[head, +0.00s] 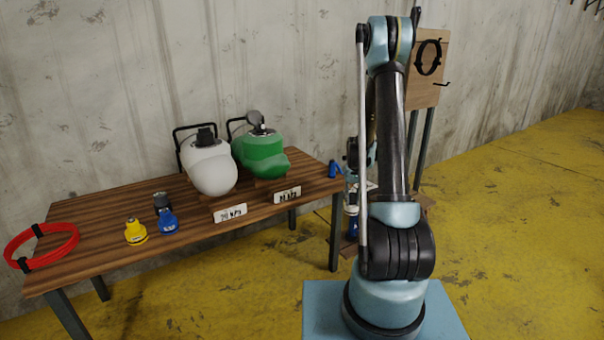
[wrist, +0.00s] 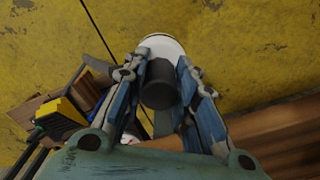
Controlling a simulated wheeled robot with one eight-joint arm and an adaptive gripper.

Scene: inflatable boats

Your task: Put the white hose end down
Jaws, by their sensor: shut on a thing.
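In the wrist view my gripper (wrist: 161,62) has its two blue fingers closed on either side of a dark cylinder with a round white part, which I take to be the white hose end (wrist: 165,43). The white part shows just past the fingertips, above the yellow floor. In the head view my arm hides most of the gripper and what it holds, to the right of the table's right end. I cannot tell from there how high it is held.
The wooden table (head: 80,208) carries a red hose coil (head: 75,237), a yellow fitting (head: 135,232), a blue fitting (head: 168,222), a white pump (head: 210,170) and a green pump (head: 262,155). A wooden board (head: 427,85) stands behind my arm. Bare table lies between coil and fittings.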

